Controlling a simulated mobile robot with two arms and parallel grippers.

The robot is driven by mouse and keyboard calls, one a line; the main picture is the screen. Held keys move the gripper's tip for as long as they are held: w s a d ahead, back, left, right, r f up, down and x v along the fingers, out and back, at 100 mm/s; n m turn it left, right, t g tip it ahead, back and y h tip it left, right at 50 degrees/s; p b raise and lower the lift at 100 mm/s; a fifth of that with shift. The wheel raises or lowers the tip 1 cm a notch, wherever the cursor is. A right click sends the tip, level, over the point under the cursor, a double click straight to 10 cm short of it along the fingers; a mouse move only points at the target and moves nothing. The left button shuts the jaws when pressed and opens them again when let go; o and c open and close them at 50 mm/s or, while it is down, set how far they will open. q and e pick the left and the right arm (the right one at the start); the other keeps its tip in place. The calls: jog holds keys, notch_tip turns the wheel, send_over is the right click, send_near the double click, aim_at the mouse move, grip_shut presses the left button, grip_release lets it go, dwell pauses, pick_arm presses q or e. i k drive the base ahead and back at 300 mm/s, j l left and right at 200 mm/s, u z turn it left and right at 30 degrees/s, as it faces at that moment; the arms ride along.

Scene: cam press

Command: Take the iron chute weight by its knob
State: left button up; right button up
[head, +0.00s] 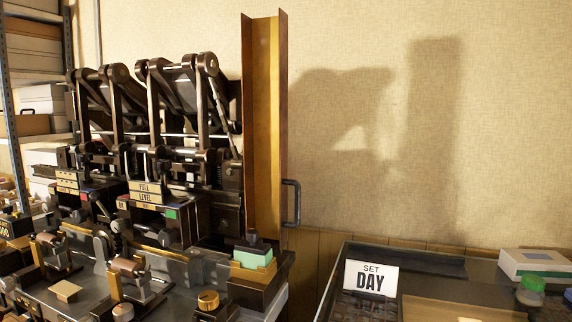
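A tall brass-coloured chute (265,130) with dark side walls stands upright at the right end of the dark machine. At its foot, a small dark piece with a knob-like top (252,240) sits on a pale green block or stack (254,259); it looks like the iron chute weight. The weight is small in view and its lower part is hard to make out. Neither of my grippers is in view.
Dark machine levers and frames (145,110) rise left of the chute. A handle (292,203) sticks out to its right.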

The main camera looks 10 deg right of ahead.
aim_at(251, 244)
jog(key=l+u, duration=0.85)
